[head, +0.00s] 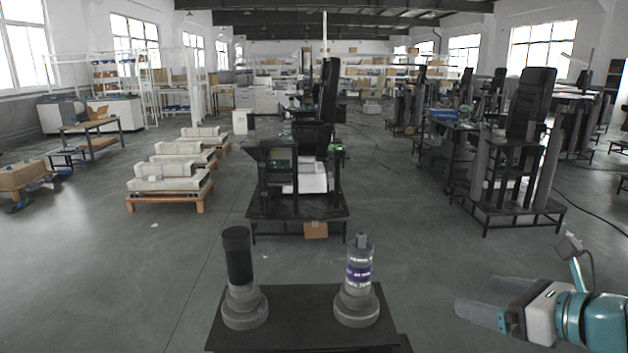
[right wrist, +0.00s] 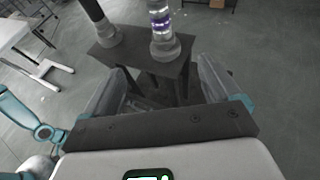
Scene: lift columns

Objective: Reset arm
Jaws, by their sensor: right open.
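My right gripper (head: 484,298) is at the lower right of the head view, to the right of the black table (head: 290,308). Its two grey fingers are apart with nothing between them. In the right wrist view the gripper (right wrist: 160,88) shows as two spread fingers, with the table beyond them. On the table stand a black column (head: 238,258) on a grey base at the left and a clear column with a purple label (head: 359,274) on a grey base at the right. Both are upright and apart from the gripper. My left gripper is not visible.
Pallets with pale blocks (head: 170,180) lie at the left. Another workstation (head: 510,215) stands at the right. The grey floor around the table is clear.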

